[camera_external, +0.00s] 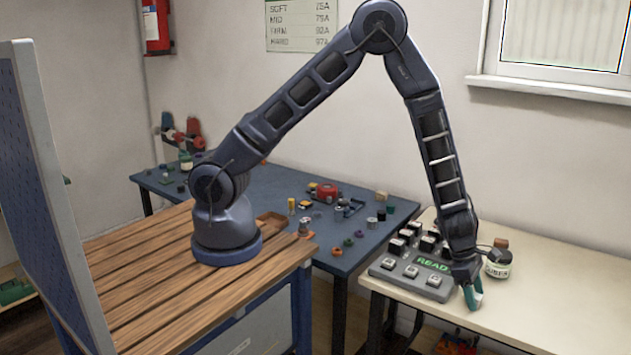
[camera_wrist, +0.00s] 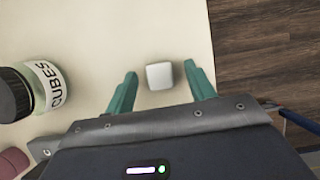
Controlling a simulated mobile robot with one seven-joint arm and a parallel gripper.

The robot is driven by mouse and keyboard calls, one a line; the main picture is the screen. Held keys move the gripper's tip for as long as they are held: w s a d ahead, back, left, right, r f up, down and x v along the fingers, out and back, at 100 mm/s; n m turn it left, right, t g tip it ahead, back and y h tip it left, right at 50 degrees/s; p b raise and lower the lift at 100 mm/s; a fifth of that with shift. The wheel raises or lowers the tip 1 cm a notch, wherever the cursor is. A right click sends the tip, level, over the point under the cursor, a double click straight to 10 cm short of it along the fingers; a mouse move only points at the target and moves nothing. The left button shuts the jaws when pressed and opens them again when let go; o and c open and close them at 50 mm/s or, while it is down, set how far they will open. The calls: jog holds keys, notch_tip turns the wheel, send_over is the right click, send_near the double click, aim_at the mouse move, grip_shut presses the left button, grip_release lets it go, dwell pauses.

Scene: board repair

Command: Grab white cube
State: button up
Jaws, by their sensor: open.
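A small white cube (camera_wrist: 160,76) lies on the pale tabletop in the wrist view, between and slightly ahead of my two green fingers. My gripper (camera_wrist: 160,83) is open around it, with a gap on each side of the cube. In the external view my gripper (camera_external: 474,297) points down near the front edge of the cream table at the right. The cube cannot be made out there; the fingers seem to hide it.
A jar labelled "CUBES" (camera_wrist: 42,88) stands left of my gripper in the wrist view. It also shows in the external view (camera_external: 498,264), beside a grey keypad (camera_external: 408,278) reading "READ". The table edge (camera_wrist: 213,45) is close on the right, with wood floor beyond.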

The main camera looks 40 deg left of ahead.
jog(key=c, duration=1)
jog(key=shift+r, duration=0.1)
jog(key=shift+c, duration=0.2)
